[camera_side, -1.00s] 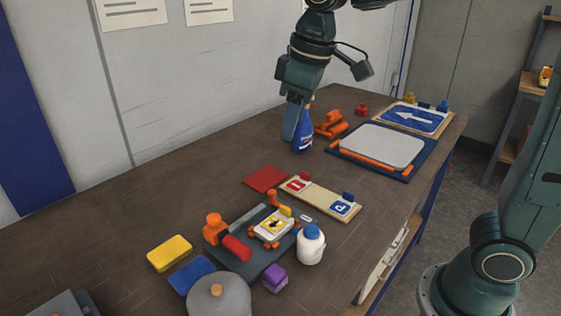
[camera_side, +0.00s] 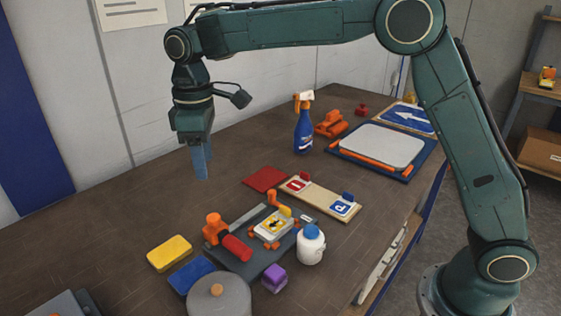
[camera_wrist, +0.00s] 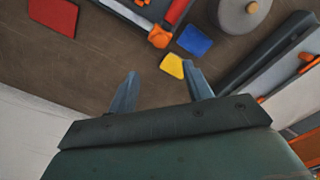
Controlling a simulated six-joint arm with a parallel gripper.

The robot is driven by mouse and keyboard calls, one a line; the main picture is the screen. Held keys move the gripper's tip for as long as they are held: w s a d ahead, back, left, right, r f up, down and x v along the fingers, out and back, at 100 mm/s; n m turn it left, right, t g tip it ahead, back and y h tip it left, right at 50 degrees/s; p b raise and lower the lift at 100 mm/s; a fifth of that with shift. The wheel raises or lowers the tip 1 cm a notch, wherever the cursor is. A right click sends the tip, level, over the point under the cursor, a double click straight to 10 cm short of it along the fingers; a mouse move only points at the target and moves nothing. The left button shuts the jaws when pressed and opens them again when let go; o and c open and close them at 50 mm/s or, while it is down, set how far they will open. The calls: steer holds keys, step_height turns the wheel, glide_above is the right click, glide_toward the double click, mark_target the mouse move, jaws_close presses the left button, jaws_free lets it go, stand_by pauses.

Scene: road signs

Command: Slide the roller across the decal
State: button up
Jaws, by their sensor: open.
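The roller, with a red cylinder (camera_side: 236,247) and an orange end (camera_side: 214,228), lies on the dark work plate (camera_side: 262,262). It also shows at the top of the wrist view (camera_wrist: 177,10). The decal, yellow with a black mark on a small white sign (camera_side: 273,226), sits on the same plate, right of the roller and held among orange clamps. My gripper (camera_side: 201,162) is in the air over the back of the table, left of the blue spray bottle. In the wrist view its two fingers (camera_wrist: 163,88) are apart with nothing between them.
The blue spray bottle (camera_side: 303,130) stands upright at the back. Yellow (camera_side: 170,253) and blue (camera_side: 192,275) blocks and a grey lidded pot (camera_side: 219,297) lie near the roller. A white bottle (camera_side: 311,246) stands beside the plate. The table's left middle is bare.

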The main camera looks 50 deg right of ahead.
mark_target(213, 216)
steer(key=shift+f, duration=0.15)
step_height(213, 216, down, 14)
steer(key=shift+r, duration=0.2)
stand_by(0.6)
jaws_close()
steer(key=d, duration=1.3)
steer(key=shift+d+r, duration=0.1)
steer(key=shift+d, duration=0.25)
